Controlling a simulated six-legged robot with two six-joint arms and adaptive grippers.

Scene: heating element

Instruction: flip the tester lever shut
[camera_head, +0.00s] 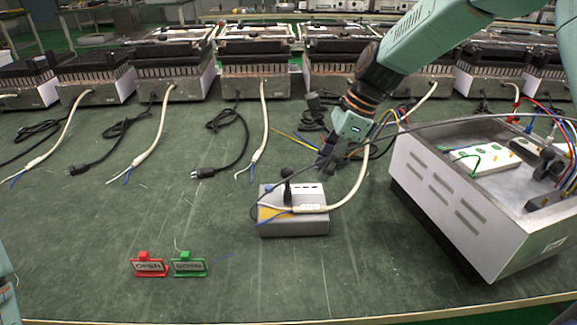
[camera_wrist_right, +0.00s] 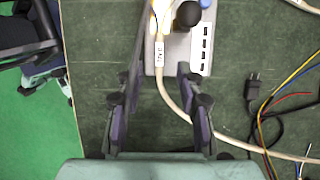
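The tester (camera_head: 305,226) is a small grey box on the green table, with a white cable and a blue wire lying over its top. Its black lever (camera_head: 287,188) stands about upright, with a round knob on top. My right gripper (camera_head: 325,162) is above and just behind the tester, apart from the lever. In the right wrist view the fingers of this gripper (camera_wrist_right: 158,105) are spread with nothing held between them. That view also shows the black lever knob (camera_wrist_right: 187,15) and the tester (camera_wrist_right: 176,52) beyond the fingertips. My left gripper is not in view.
An open metal heater housing (camera_head: 455,205) with loose wires stands at the right. A red OPEN sign (camera_head: 149,266) and a green sign (camera_head: 188,266) stand front left. Several heater units (camera_head: 255,70) with cables line the back. The table left of the tester is mostly clear.

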